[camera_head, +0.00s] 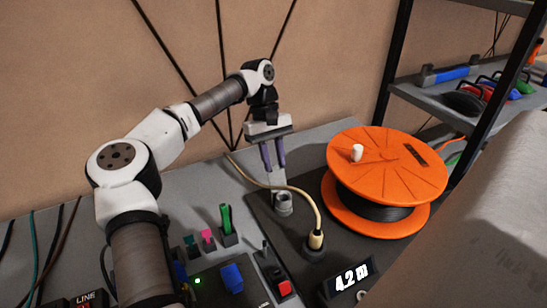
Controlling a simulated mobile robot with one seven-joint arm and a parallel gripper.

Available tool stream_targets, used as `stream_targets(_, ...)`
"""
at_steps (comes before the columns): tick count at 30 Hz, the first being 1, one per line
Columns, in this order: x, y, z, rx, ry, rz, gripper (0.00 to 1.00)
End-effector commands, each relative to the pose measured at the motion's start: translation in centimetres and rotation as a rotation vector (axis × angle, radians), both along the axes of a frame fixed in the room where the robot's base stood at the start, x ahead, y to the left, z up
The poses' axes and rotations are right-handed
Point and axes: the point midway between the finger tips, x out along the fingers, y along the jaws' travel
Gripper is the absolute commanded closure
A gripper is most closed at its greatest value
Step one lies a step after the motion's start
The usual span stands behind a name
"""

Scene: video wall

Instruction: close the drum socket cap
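My gripper (274,168) points down, its two purple fingers apart with a gap between them. Just below the fingertips stands a small grey socket (283,206) on the dark plate. A light grey upright piece (278,186), which looks like its raised cap, rises from it towards the fingertips. I cannot tell whether the fingers touch it. The orange cable drum (388,165), with a white knob and black cable, stands to the right of the socket. A tan plug (315,240) sits in a second socket in front, and its cable loops behind the grey socket.
Coloured plugs (207,237) and a panel with a blue block (232,277) lie front left. A red switch (284,287) is beside them. A shelf of tools (470,85) stands back right. A grey surface fills the right foreground.

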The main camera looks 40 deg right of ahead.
Motion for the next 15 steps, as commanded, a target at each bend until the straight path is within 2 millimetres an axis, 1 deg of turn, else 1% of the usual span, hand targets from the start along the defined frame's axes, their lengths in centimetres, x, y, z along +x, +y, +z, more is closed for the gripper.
stream_targets(1, 0.0, 0.0, 0.01, 0.0, 0.0, 0.0, 0.82)
stream_targets(5, 0.01, 0.0, 0.02, 0.0, 0.0, 0.0, 0.99)
stream_targets(6, 0.01, 0.0, 0.03, 0.0, 0.0, 0.0, 1.0)
stream_targets(15, -0.31, 0.08, 0.04, -0.011, -0.04, -0.001, 1.0)
